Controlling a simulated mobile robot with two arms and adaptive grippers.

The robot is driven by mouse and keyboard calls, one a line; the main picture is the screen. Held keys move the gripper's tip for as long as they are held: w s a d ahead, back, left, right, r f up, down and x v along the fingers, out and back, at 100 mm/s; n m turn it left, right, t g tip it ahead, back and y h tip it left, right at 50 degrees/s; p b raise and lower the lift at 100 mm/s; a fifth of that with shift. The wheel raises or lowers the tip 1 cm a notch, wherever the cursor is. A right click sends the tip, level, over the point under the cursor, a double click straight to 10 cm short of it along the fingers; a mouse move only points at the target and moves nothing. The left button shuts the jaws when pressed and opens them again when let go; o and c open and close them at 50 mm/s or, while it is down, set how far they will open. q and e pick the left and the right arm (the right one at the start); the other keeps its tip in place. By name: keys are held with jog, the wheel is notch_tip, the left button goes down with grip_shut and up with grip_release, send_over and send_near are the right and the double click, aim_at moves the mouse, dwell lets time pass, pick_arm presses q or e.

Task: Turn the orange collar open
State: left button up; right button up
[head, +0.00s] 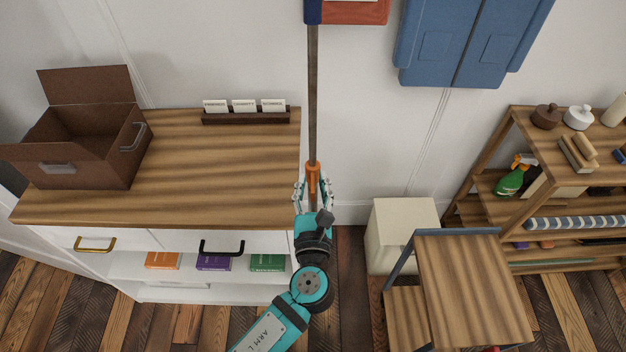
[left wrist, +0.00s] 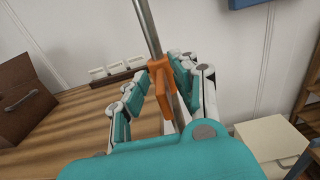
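The orange collar (head: 313,178) sits on a thin upright grey pole (head: 313,95) right of the wooden-topped cabinet. In the left wrist view the collar (left wrist: 163,82) has a flat part hanging down from it. My left gripper (head: 313,192) is at the collar, with a finger on each side. In the left wrist view my left gripper (left wrist: 163,88) looks open around the collar. A gap shows by the left finger; the right finger is very close, and I cannot tell whether it touches. My right gripper is not in view.
The cabinet (head: 225,165) bears a brown open box (head: 70,165) and a card holder (head: 245,117). A cream bin (head: 400,225), a small wooden stand (head: 470,280) and a shelf (head: 555,160) stand to the right. Blue panels (head: 440,45) hang on the wall.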

pick_arm(q)
grip_shut()
jog(key=m+h+p, duration=0.1)
jog(key=a+m+h+p, duration=0.1)
jog(key=h, duration=0.1)
dwell(0.5)
dwell(0.3)
